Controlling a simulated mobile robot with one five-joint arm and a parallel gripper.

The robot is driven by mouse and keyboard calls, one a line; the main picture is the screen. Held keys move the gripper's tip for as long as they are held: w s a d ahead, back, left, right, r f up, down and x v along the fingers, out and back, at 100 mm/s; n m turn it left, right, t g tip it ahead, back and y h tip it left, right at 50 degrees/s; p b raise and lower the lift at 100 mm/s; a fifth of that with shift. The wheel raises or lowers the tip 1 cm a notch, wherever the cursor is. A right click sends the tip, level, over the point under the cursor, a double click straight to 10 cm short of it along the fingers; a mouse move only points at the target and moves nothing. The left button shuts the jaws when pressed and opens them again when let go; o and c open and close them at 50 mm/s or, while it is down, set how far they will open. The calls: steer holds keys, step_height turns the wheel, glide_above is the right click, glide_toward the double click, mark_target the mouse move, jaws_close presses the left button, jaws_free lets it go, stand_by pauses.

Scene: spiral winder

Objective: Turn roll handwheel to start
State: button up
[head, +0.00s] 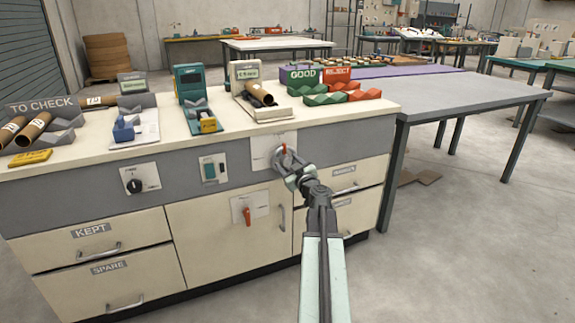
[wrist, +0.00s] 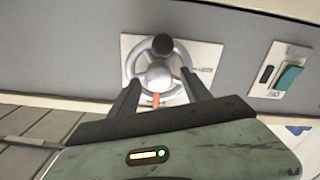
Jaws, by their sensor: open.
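The roll handwheel (wrist: 177,93) is a small grey wheel with a round hub and a dark knob (wrist: 162,44) at its rim, mounted on a pale plate on the bench's grey front panel. A red-orange mark (wrist: 156,100) shows just below the hub in the wrist view. In the head view the handwheel (head: 281,155) is partly hidden by my gripper (head: 290,172). My gripper also shows in the wrist view (wrist: 160,88), with its two dark fingers open, one on each side of the hub. I cannot tell whether they touch the wheel.
A teal switch (wrist: 290,78) is on the panel beside the wheel. A black dial (head: 134,186) and a red lever (head: 247,215) are on the front too. Drawers with handles lie below. Tubes, stands and green and red trays (head: 315,95) fill the bench top.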

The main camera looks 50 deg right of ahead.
steer(key=shift+s, duration=0.1)
steer(key=v, duration=0.7)
steer(key=shift+s, duration=0.3)
steer(key=shift+w+a, duration=0.1)
steer(key=shift+a, duration=0.1)
